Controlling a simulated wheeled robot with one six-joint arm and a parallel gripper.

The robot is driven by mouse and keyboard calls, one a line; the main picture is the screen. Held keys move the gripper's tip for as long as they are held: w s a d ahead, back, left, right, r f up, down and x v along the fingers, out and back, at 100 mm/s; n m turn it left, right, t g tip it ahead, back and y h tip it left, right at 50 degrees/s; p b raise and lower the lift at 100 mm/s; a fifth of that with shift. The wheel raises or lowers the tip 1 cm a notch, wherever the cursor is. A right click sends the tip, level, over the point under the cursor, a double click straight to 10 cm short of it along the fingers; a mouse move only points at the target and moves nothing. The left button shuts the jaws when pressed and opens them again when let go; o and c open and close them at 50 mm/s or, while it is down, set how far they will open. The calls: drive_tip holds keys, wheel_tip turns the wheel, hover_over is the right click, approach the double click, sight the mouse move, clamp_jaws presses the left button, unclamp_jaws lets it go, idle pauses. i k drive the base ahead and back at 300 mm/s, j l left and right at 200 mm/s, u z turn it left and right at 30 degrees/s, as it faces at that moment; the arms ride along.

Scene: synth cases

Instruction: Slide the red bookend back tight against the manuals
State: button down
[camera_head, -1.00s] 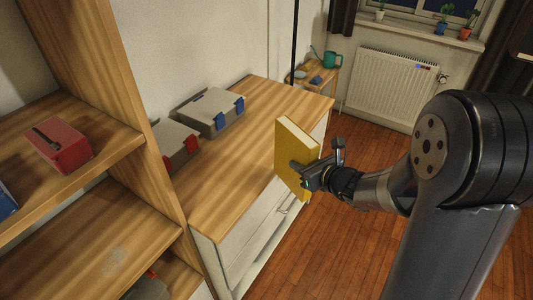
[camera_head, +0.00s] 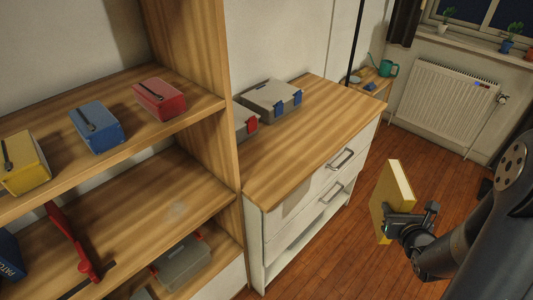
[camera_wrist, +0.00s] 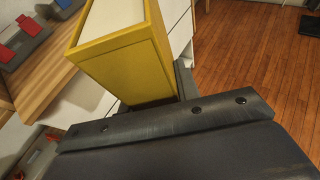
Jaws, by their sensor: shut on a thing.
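The red bookend (camera_head: 72,242) stands on the middle shelf at the lower left of the head view. Its upright plate rises from a base on the shelf board. A blue manual (camera_head: 10,257) with pale lettering shows at the left edge, apart from the bookend, mostly cut off by the frame. My gripper (camera_head: 392,224) is at the right, over the floor and far from the bookend. It is shut on a yellow book (camera_head: 396,196), held roughly upright. In the wrist view the yellow book (camera_wrist: 128,68) rises beyond the dark gripper (camera_wrist: 170,120).
The upper shelf (camera_head: 190,122) carries yellow, blue and red boxes. A grey case (camera_head: 182,262) sits on the bottom shelf. Grey cases (camera_head: 270,97) stand on the wooden cabinet top (camera_head: 300,135), otherwise clear. The middle shelf (camera_head: 165,200) is bare right of the bookend. Open floor (camera_head: 345,245) lies before the cabinet.

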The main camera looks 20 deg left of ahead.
sight(46, 242)
drive_tip(key=k+j, duration=0.65)
drive_tip(key=j, duration=0.25)
drive_tip(key=k+j+u, duration=0.1)
drive_tip(key=k+j, duration=0.25)
drive_tip(key=j, duration=0.1)
